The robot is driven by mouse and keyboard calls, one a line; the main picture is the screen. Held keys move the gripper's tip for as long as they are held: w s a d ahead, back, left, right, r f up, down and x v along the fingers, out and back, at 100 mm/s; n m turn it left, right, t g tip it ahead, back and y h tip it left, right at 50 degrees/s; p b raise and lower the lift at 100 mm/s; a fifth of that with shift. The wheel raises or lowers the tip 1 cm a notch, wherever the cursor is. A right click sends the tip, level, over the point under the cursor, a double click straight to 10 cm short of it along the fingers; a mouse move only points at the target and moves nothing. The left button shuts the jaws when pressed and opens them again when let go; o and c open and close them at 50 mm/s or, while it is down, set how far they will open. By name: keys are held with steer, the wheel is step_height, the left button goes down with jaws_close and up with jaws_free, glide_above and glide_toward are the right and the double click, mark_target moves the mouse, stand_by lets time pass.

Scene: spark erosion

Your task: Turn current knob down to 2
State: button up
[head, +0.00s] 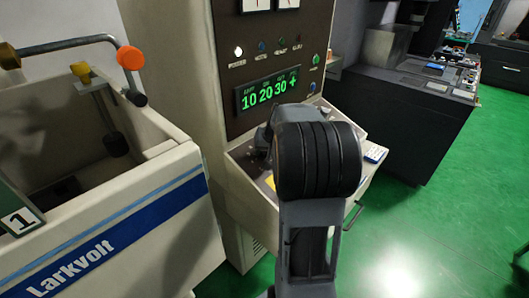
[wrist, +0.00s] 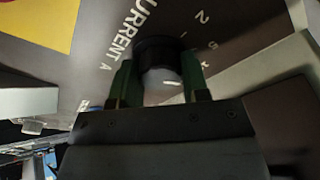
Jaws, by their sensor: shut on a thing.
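The current knob (wrist: 160,54), dark with a pale grey cap, shows in the wrist view on a dark panel. My gripper (wrist: 160,82) is shut on it, one green finger on each side. The lettering "CURRENT A" is left of the knob, and scale marks "2" and what looks like "5" are at its upper right. A short white line shows on the cap; which mark it points to I cannot tell. In the head view my arm hides the knob.
Indicator lamps (head: 262,47) sit above the display. A tank (head: 150,205) marked "Larkvolt", with an orange-knobbed bar (head: 80,42), stands at left. A dark console (head: 415,105) stands at right.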

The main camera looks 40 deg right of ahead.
steer(key=n+b, duration=0.1)
steer(key=b, duration=0.1)
steer(key=n+b, duration=0.2)
steer(key=shift+f, duration=0.35)
steer(key=n+y+b, duration=0.1)
steer(key=n+b, duration=0.2)
steer(key=b, duration=0.1)
steer(key=shift+r+n, duration=0.1)
steer(key=shift+n, duration=0.3)
steer(key=n+b, duration=0.2)
steer(key=n, duration=0.1)
steer(key=shift+r+n, duration=0.1)
steer(key=shift+n, duration=0.3)
steer(key=shift+r+n+y+b, duration=0.15)
steer(key=shift+n+y+b, duration=0.55)
steer(key=shift+n, duration=1.2)
steer(key=o, duration=0.9)
steer(key=shift+h, duration=0.3)
steer(key=shift+o, duration=0.2)
steer(key=v, duration=1.4)
steer(key=shift+p, duration=0.45)
